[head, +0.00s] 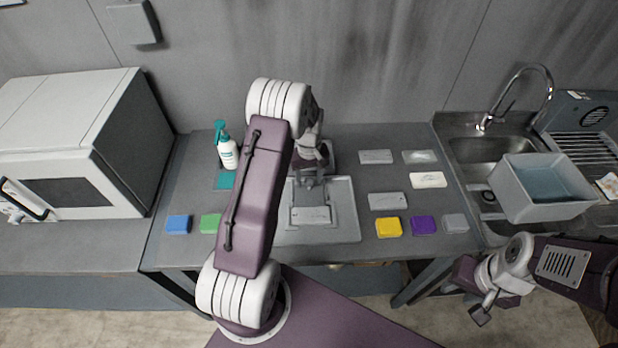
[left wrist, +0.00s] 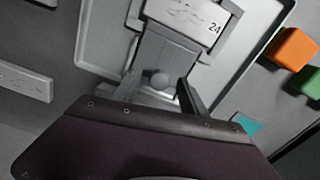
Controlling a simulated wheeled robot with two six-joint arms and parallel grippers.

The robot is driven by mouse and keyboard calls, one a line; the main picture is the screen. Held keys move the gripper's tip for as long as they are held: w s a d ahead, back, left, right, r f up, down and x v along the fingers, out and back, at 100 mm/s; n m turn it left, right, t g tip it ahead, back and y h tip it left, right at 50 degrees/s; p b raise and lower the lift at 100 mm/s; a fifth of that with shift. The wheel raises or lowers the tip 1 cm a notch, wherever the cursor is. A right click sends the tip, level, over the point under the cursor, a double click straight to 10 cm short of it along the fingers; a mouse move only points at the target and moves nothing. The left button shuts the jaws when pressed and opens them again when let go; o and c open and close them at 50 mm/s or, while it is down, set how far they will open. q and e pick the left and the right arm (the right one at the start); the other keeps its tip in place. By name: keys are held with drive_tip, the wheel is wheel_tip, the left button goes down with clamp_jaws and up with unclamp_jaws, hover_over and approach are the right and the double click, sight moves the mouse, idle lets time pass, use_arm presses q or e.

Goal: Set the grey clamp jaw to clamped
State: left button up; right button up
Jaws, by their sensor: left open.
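The grey clamp fixture stands on a pale grey tray (head: 345,225) in the middle of the bench, partly hidden by my left arm. In the left wrist view its grey jaw (left wrist: 168,52) lies against a pale plate (left wrist: 190,14) marked 24, which also shows in the head view (head: 310,215). A round grey knob (left wrist: 158,80) is at the jaw's near end. My left gripper (head: 311,181) is over the fixture; its open fingers (left wrist: 160,95) are on either side of the knob, apart from it. Contact is not clear. My right gripper (head: 482,308) hangs off the bench's front right.
A spray bottle (head: 228,152) stands at the back left. A grey bin (head: 545,205) is by the sink.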

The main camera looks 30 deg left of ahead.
use_arm(q)
wheel_tip(320, 180, up, 9)
drive_tip(key=b, duration=0.1)
drive_tip(key=shift+b, duration=0.4)
